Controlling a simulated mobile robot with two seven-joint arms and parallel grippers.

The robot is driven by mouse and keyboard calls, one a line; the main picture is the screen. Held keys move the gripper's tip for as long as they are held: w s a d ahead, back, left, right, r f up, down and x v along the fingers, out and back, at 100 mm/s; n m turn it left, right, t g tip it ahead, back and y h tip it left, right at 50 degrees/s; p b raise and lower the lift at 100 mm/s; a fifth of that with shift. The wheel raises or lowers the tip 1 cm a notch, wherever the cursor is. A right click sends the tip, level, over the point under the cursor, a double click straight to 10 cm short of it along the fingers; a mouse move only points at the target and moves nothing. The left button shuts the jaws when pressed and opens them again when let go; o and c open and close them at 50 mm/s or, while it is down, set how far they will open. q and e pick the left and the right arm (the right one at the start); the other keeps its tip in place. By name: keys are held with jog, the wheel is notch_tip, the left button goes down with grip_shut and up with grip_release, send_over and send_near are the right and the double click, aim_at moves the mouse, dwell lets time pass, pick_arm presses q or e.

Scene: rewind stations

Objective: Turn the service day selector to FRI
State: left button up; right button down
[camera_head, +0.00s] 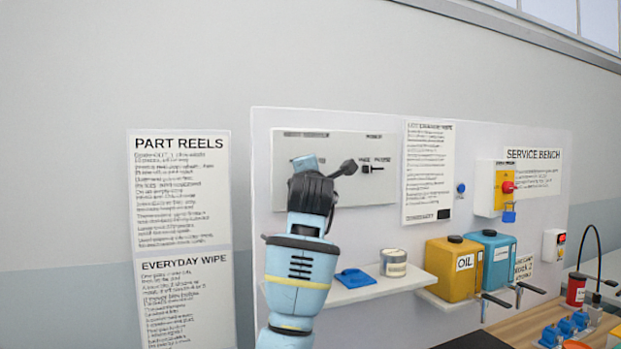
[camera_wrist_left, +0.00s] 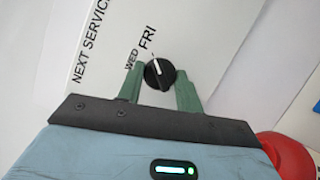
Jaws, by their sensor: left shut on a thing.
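The service day selector is a round black knob (camera_wrist_left: 159,75) with a white pointer line, on a white panel (camera_wrist_left: 95,100) in the left wrist view. The labels WED (camera_wrist_left: 131,61) and FRI (camera_wrist_left: 147,37) stand beside it. The pointer line aims up and slightly left, toward the FRI side. My left gripper (camera_wrist_left: 160,70) has its two green fingers on either side of the knob, shut on it. In the head view my left arm reaches up to the panel (camera_head: 290,200), and its dark wrist covers part of it. My right gripper is not in view.
A shelf (camera_head: 400,286) below the panel holds a blue item (camera_head: 355,278) and a tin (camera_head: 393,263). A yellow oil container (camera_head: 453,270) and a blue container (camera_head: 497,258) stand to the right. A red rounded thing (camera_wrist_left: 290,155) shows at the wrist view's right edge.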

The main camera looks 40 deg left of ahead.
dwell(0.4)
pick_arm(q)
jog(key=o, duration=1)
jog(key=v, duration=0.7)
jog(key=shift+s+d, duration=0.2)
jog(key=shift+s, duration=0.15)
